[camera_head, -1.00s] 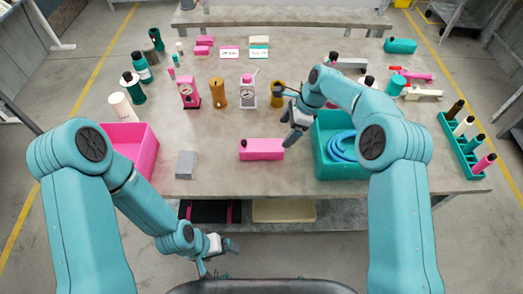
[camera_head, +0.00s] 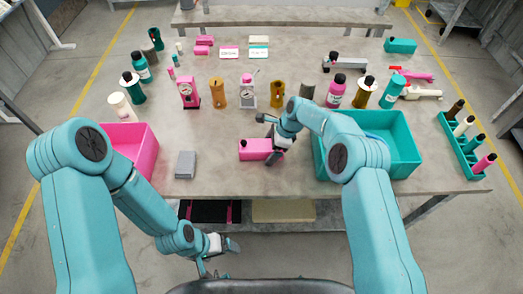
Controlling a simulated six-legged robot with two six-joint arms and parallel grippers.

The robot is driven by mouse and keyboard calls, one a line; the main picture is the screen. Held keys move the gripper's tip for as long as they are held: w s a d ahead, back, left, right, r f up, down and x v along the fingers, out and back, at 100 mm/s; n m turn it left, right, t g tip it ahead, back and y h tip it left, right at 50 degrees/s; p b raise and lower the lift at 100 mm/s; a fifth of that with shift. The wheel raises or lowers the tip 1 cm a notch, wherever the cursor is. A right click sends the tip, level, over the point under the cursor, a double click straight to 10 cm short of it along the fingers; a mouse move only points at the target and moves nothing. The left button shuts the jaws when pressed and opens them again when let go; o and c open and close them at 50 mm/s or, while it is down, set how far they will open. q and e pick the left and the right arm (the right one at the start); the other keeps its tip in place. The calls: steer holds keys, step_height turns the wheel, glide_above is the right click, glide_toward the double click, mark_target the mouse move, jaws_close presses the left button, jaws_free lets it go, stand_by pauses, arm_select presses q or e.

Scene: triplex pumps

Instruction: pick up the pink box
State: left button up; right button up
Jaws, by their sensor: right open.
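A small pink box (camera_head: 251,149) with a dark round spot on its left end lies near the front middle of the grey table. My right gripper (camera_head: 270,139) is open at the right end of the box, with one finger beyond its back side and the other over its right end. It hides part of that end; I cannot tell whether it touches. My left gripper (camera_head: 220,256) hangs low in front of the table, away from the box; whether its jaws are open is unclear.
A grey block (camera_head: 186,165) and a pink bin (camera_head: 147,151) are left of the box. A teal bin (camera_head: 402,145) stands close on the right, partly behind my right arm. Bottles and pump parts (camera_head: 248,92) stand behind. The table's front edge is close.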

steer(key=c, duration=1.1)
step_height(320, 180, up, 10)
steer(key=shift+r, duration=0.1)
steer(key=shift+c, duration=0.2)
steer(key=shift+f, duration=0.2)
steer(key=shift+f+b, duration=3.25)
steer(key=shift+f, duration=1.65)
steer(key=shift+r, duration=0.1)
